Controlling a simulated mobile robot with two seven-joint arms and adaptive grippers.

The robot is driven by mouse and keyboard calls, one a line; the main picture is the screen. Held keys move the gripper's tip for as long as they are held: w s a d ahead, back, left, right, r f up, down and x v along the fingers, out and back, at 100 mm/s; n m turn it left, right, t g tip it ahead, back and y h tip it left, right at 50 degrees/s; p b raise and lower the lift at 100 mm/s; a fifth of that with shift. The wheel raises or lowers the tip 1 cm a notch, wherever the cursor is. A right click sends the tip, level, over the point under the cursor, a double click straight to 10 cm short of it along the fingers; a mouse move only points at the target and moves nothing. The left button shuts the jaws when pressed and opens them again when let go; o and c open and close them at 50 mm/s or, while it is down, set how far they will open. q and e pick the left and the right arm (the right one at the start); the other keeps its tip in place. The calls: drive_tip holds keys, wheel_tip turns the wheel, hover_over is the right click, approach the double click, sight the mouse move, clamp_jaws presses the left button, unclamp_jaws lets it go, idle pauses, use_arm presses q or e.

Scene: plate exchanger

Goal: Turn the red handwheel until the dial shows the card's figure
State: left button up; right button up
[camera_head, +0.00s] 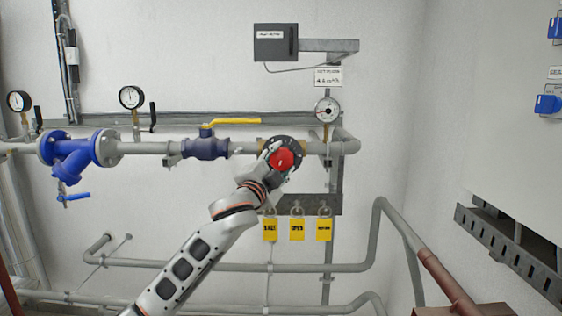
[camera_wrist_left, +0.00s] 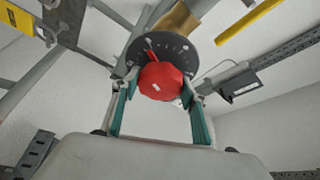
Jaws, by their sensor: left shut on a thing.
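The red handwheel (camera_head: 283,159) sits on the horizontal pipe in front of a dark round scale plate (camera_head: 298,147). My left gripper (camera_head: 276,159) reaches up from below and is shut on the handwheel. In the left wrist view the handwheel (camera_wrist_left: 161,81) is between the two fingers of the gripper (camera_wrist_left: 160,92), with the dark scale plate (camera_wrist_left: 150,42) and a red pointer behind it. The white dial (camera_head: 327,110) is above and to the right of the handwheel. The card (camera_head: 328,76) hangs above the dial and seems to read 4.5 m³/h. The dial's exact reading is too small to tell. My right gripper is not visible.
A yellow lever valve (camera_head: 206,147) and a blue strainer (camera_head: 75,150) are on the pipe to the left. Yellow tags (camera_head: 297,230) hang below the handwheel, close to my left arm. A grey box (camera_head: 275,43) is above. Lower pipes (camera_head: 240,267) run behind the arm.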

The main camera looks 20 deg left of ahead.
use_arm(q)
drive_tip(key=m, duration=0.2)
drive_tip(key=m+g, duration=0.1)
drive_tip(key=shift+a+r+m+g+h, duration=0.1)
drive_tip(key=shift+m+g+h, duration=0.2)
drive_tip(key=shift+m, duration=0.1)
drive_tip(key=m+g, duration=0.1)
drive_tip(key=m, duration=0.2)
drive_tip(key=shift+m+g, duration=0.4)
drive_tip(key=shift+m, duration=0.8)
drive_tip(key=o, duration=1.1)
